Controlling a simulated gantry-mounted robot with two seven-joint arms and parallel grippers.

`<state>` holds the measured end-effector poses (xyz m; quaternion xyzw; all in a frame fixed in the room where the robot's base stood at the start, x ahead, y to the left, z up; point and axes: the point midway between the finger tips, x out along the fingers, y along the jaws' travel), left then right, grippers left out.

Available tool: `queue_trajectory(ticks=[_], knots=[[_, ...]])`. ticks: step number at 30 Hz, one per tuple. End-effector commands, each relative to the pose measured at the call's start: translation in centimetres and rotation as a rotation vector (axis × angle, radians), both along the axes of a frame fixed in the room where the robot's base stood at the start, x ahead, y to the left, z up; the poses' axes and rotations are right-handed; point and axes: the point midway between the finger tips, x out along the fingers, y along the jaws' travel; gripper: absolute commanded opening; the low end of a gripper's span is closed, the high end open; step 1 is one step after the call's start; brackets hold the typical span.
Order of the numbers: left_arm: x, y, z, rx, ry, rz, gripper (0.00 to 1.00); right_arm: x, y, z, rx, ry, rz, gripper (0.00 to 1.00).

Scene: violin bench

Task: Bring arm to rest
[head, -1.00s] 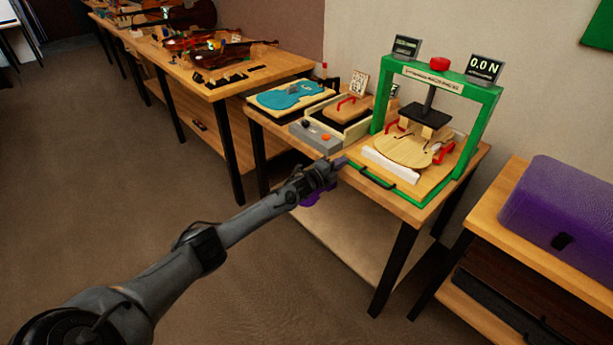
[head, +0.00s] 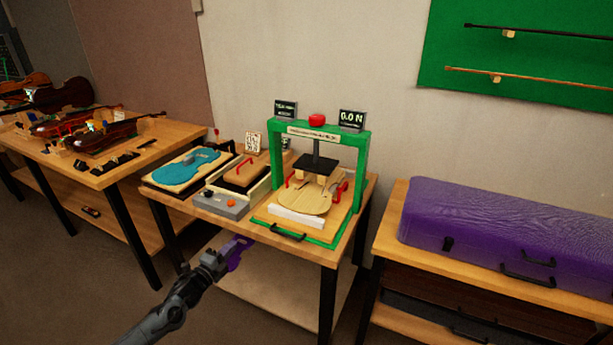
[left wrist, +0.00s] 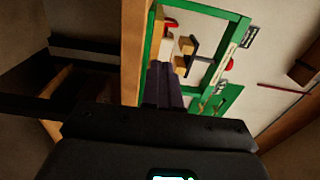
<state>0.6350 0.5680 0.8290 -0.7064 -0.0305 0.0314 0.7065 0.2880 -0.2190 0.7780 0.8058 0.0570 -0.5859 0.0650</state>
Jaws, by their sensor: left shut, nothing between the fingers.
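My left gripper (head: 240,247) is shut and empty, with purple fingers, in front of the bench's front edge in the head view. In the left wrist view its dark fingers (left wrist: 162,85) show together at the middle, in front of the green press. The green press frame (head: 362,150) stands on the middle bench, with a violin plate (head: 312,203) under its black pressing pad (head: 315,162). The plate lies apart from my gripper. My right gripper is not in view.
The middle bench (head: 345,245) also holds a blue form (head: 188,166) and a grey button box (head: 222,204). A purple case (head: 480,235) lies on the right bench. Violins (head: 105,137) lie on the left bench. Open floor (head: 75,290) shows at the lower left.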

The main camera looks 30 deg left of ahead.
Motion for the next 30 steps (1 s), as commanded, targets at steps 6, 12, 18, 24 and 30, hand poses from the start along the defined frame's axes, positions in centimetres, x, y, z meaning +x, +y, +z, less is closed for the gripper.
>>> queue_trajectory(ticks=[6, 12, 18, 24, 30], knots=[[-3.0, -1.7, -5.5, -0.040, 0.083, -0.004, 0.00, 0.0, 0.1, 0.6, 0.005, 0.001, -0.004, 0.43], [-8.6, -11.4, -12.2, -0.213, 0.163, -0.064, 0.00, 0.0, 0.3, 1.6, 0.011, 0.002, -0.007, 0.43], [-15.7, -24.6, -14.2, -0.551, 0.330, -0.012, 0.00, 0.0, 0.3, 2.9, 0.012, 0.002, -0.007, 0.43], [-22.6, -32.9, -10.1, -0.923, 0.568, 0.181, 0.00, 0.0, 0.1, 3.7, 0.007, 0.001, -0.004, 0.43], [-27.7, -35.4, -4.1, -1.148, 0.756, 0.396, 0.00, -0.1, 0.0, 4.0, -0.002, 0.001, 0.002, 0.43]])
